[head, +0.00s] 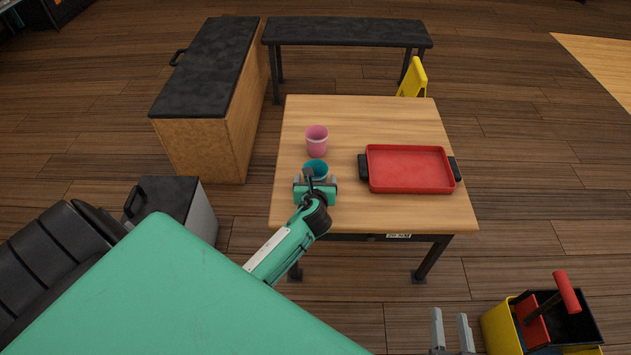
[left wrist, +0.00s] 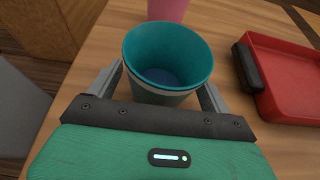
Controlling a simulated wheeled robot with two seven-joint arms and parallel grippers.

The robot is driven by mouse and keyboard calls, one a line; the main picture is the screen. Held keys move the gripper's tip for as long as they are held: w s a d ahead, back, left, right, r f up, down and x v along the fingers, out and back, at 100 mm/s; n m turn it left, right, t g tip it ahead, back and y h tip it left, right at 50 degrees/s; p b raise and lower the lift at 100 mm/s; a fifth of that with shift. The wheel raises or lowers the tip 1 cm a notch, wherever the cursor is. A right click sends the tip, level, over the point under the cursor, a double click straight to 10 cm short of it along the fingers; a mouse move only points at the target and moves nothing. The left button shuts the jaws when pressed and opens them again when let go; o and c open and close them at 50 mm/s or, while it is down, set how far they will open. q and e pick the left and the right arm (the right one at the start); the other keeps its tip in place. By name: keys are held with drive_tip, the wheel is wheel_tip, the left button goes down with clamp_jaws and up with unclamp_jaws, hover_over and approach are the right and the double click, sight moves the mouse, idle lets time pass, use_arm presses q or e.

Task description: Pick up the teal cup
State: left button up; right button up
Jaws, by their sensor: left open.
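The teal cup (head: 316,166) stands upright on the wooden table (head: 370,120), partly hidden behind my left gripper (head: 316,180) in the head view. In the left wrist view the teal cup (left wrist: 168,55) is empty, with a pale band below its rim. My left gripper is open, with one finger on each side of the cup; I cannot tell whether they touch it. My right gripper (head: 452,332) is at the bottom edge of the head view, away from the table, its two fingers apart and nothing between them.
A pink cup (head: 317,141) stands just behind the teal cup. A red tray (head: 408,169) with black handles lies to the right. A dark bench (head: 345,32) and a yellow sign (head: 413,79) are behind the table. A yellow-and-black caddy (head: 497,328) is at lower right.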

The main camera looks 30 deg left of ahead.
use_arm(q)
drive_tip(key=shift+w+a+f, duration=0.1)
drive_tip(key=shift+w+a, duration=0.05)
drive_tip(key=shift+w, duration=0.05)
drive_tip(key=c, duration=1)
drive_tip(key=shift+c, duration=0.3)
drive_tip(key=shift+r, duration=0.2)
